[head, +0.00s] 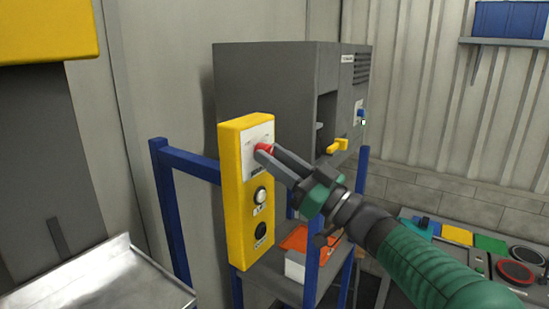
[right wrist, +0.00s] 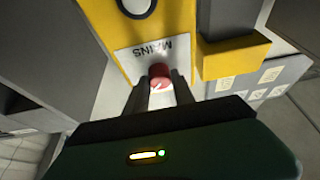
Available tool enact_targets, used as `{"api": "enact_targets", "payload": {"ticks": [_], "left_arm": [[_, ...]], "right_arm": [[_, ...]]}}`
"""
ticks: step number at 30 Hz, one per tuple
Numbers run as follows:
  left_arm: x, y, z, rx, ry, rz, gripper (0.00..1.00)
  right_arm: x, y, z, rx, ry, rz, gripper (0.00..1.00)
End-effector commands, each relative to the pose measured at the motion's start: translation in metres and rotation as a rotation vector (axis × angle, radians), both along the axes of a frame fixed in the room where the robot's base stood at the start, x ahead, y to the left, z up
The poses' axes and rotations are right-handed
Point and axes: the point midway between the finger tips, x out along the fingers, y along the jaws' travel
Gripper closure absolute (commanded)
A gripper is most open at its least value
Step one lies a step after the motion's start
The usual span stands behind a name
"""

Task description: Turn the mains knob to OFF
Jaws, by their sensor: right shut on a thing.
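The red mains knob (head: 264,148) sits on a white plate (head: 256,134) at the top of a yellow control box (head: 232,205). My right gripper (head: 268,152) reaches it from the lower right and is shut on it. In the right wrist view the red knob (right wrist: 159,72) lies between the two dark fingers, below the upside-down word MAINS. The knob carries a pale mark, but I cannot read which position it points to. My left gripper does not show.
A round white button (head: 260,195) and a dark one (head: 261,229) sit lower on the yellow box. A blue frame (head: 172,220) carries the box. A grey cabinet (head: 265,85) with a yellow handle (head: 338,146) stands behind. A metal tray (head: 95,280) lies at lower left.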

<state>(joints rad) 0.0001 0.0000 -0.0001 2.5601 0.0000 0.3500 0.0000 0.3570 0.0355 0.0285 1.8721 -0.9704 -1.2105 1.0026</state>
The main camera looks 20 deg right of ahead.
Motion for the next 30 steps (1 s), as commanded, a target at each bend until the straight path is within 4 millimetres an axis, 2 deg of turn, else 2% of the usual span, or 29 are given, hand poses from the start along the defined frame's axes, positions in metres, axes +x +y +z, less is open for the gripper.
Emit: {"api": "enact_targets", "payload": {"ticks": [8, 14, 30], "left_arm": [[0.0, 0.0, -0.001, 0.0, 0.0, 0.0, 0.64], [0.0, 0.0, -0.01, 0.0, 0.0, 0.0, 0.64], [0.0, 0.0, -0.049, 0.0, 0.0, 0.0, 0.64]], "right_arm": [[0.0, 0.001, -0.001, -0.007, -0.004, 0.002, 1.0], [0.0, 0.0, -0.003, -0.048, -0.038, 0.002, 1.0], [0.002, -0.002, -0.003, -0.393, -0.305, 0.001, 1.0]]}}
